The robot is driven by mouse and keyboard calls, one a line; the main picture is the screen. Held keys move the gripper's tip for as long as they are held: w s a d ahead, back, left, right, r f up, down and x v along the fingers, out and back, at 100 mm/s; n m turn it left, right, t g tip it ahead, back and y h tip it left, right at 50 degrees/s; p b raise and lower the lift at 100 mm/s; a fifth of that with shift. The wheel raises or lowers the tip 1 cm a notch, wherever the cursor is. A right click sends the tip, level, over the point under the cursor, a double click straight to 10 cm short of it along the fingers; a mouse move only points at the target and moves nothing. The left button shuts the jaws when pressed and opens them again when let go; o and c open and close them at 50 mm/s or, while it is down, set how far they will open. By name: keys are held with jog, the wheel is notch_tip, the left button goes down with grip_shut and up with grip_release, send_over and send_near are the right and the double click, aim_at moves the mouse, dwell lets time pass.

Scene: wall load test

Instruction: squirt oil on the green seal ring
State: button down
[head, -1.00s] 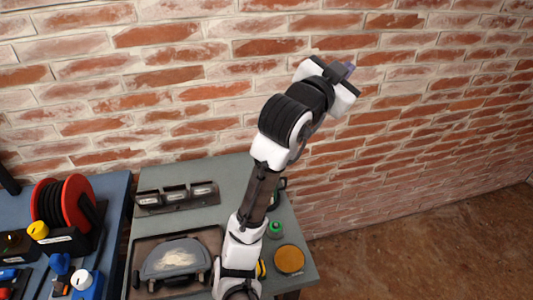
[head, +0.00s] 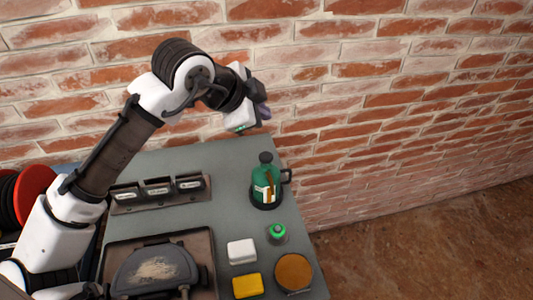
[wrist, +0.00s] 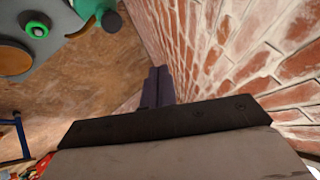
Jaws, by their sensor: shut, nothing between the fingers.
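A green oil can (head: 265,183) with a dark cap and side handle stands upright at the back right of the grey table. Part of it shows at the top of the wrist view (wrist: 88,10). The green seal ring (head: 278,231) sits on a small grey round base in front of the can; it also shows at the upper left of the wrist view (wrist: 37,29). My gripper (head: 264,107) is above the table's back edge, near the brick wall, higher than the can and apart from it. Its dark fingers (wrist: 157,87) are together and empty in the wrist view.
A white block (head: 242,251), a yellow block (head: 247,286) and a round orange-brown disc (head: 293,272) lie at the front right. A dark tray (head: 205,262) holds a grey lidded thing. A labelled three-part rack (head: 160,192) stands behind it. The brick wall (head: 400,120) is close behind.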

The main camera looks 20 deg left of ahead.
jog(key=b, duration=0.7)
send_near(267, 154)
jog(key=w+f, duration=0.1)
jog(key=w+d, duration=0.1)
jog(key=w, duration=0.1)
jog(key=w+d+f, duration=0.1)
jog(key=w, duration=0.1)
jog(key=shift+f, duration=0.4)
dwell(1.2)
jog(key=shift+f, duration=0.4)
jog(key=shift+f+b, duration=0.95)
jog(key=shift+f, duration=0.05)
dwell(0.8)
jog(key=shift+r, duration=0.15)
jog(key=shift+r+p, duration=1.1)
jog(key=shift+r, duration=0.2)
jog(key=shift+r+p, duration=1.95)
jog(key=shift+r, duration=0.55)
